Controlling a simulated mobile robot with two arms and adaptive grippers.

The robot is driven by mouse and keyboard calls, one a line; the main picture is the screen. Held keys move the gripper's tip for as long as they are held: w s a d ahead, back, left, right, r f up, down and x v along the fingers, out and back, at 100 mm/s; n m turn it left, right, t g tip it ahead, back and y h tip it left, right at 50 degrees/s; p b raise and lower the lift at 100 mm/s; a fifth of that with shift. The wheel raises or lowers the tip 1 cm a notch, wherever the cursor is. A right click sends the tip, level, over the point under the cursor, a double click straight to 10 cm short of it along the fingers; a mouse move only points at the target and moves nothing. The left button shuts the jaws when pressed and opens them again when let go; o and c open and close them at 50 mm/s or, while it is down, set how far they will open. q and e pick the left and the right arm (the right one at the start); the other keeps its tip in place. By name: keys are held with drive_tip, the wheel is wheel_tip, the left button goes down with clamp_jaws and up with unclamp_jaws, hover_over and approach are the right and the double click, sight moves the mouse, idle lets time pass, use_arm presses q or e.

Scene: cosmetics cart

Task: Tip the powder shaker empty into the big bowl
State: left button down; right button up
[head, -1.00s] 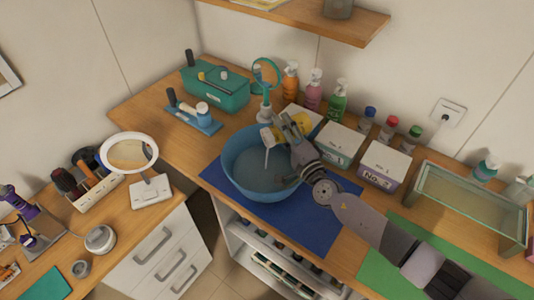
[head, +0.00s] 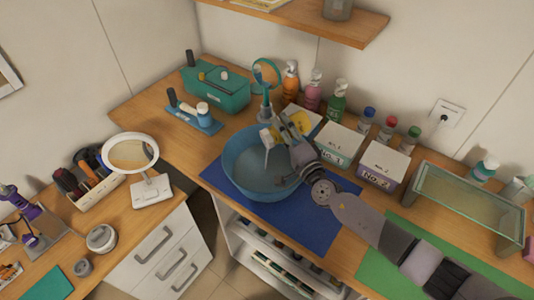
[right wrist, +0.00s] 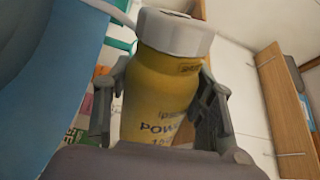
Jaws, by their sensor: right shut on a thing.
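The powder shaker is a yellow bottle (right wrist: 160,95) with a white cap (right wrist: 172,32) and a white tube-like piece running off the cap, in the right wrist view. My right gripper (right wrist: 160,110) is shut around its body, one finger on each side. In the head view the right gripper (head: 279,134) is over the back right rim of the big blue bowl (head: 232,177), with the shaker's white cap (head: 266,138) over the bowl. A thin white strip hangs from the cap; I cannot tell spout from powder. The shaker looks tilted. My left gripper is not in view.
The bowl stands on a blue mat (head: 310,222). Behind are white-topped boxes (head: 340,139), pump bottles (head: 313,92) and a green-handled mirror (head: 266,78). A glass tray (head: 465,205) is at the right.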

drive_tip(key=shift+s+a+r+n+p, duration=0.1)
drive_tip(key=shift+a+r+n+p, duration=0.15)
drive_tip(key=shift+n+p, duration=0.55)
